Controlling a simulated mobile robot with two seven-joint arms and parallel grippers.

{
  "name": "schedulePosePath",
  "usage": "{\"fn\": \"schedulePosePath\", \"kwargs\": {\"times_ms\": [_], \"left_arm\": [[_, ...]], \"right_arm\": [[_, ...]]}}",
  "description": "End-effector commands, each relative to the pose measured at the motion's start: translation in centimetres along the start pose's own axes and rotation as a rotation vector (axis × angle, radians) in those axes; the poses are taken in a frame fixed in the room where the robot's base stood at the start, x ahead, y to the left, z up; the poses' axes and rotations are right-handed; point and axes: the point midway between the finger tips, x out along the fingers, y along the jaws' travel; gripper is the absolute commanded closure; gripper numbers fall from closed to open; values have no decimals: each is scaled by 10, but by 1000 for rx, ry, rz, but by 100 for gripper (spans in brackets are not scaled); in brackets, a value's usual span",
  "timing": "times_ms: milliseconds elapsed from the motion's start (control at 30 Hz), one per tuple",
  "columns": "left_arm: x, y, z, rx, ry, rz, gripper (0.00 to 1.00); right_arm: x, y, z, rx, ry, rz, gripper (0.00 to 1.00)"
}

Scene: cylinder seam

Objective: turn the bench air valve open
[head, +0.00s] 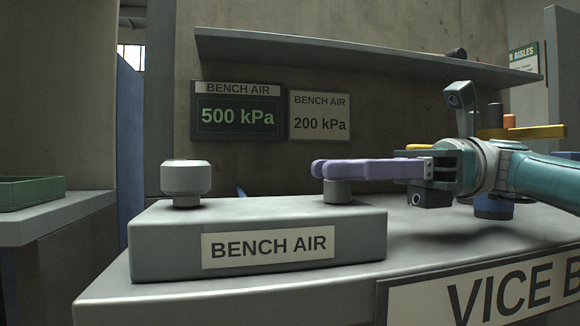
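The bench air unit is a grey box labelled BENCH AIR (150,240) on the bench. A pale faceted knob (185,178) stands on its left end. On its right end a short grey round post (340,193) stands upright; its top is hidden behind purple fingers. My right gripper (318,168) comes in from the right with its long purple fingers level, tips just past the post. The near finger mostly covers the far one, so I cannot tell whether they grip anything. My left gripper is not in view.
A display (237,116) on the wall reads 500 kPa; a card (320,118) beside it reads 200 kPa. A shelf (350,58) juts out above. A green tray (30,192) sits on a separate surface at left. The bench top (240,290) is clear in front of the box.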

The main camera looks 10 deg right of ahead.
Motion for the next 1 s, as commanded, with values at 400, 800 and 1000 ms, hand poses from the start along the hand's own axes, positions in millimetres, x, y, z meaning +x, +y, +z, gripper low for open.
{"fn": "schedulePosePath", "kwargs": {"times_ms": [400, 800, 1000], "left_arm": [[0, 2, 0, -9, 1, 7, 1], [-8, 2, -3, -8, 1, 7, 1], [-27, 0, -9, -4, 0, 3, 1]], "right_arm": [[0, 0, -1, 2, 0, -1, 50], [0, 0, 18, -2, -2, -1, 50], [0, 0, 68, -5, -1, -1, 50]]}}
